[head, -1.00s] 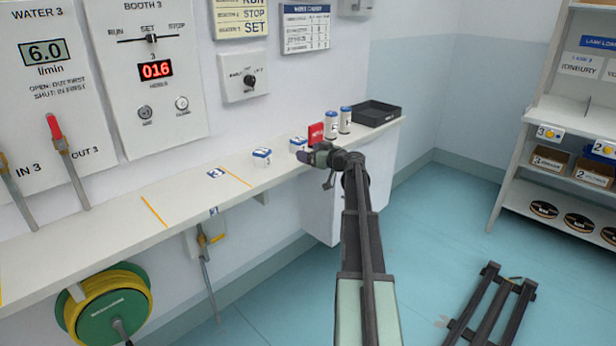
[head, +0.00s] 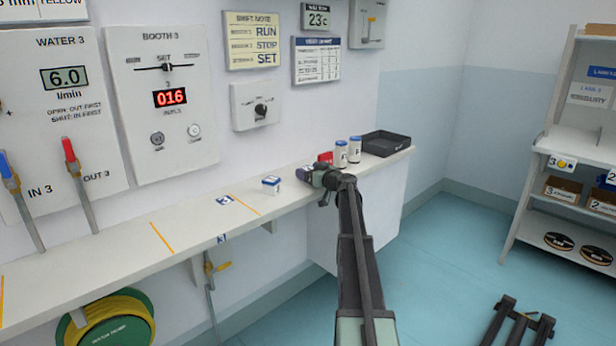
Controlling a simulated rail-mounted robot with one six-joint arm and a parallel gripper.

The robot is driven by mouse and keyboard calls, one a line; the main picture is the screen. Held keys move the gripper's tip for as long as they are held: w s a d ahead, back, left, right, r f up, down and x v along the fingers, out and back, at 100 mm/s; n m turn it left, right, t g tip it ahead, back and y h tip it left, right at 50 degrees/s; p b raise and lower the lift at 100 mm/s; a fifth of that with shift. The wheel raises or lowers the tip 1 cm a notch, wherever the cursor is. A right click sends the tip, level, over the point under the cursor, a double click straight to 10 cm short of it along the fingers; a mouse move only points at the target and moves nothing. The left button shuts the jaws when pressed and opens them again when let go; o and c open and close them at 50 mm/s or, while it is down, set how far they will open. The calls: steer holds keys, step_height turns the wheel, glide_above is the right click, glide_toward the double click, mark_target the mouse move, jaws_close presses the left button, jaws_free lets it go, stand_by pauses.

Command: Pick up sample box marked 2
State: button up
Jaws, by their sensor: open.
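A small white box with a blue top (head: 271,184) sits on the wall shelf (head: 185,232), left of my gripper. A second white and blue box (head: 302,173) stands just beside my gripper and is partly hidden by it. The marks on both boxes are too small to read. My gripper (head: 313,180) is at the shelf's front edge, at the end of my outstretched arm, open. The picture does not show whether it touches the second box.
Behind my gripper stand a red item (head: 325,158), two white cylinders with blue lids (head: 341,153) and a black tray (head: 386,144). Valve levers (head: 78,172) rise at the shelf's left.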

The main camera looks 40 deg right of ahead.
steer(key=shift+w, duration=0.45)
steer(key=shift+s, duration=0.1)
steer(key=c, duration=1)
steer(key=shift+c, duration=0.2)
steer(key=shift+r, duration=0.1)
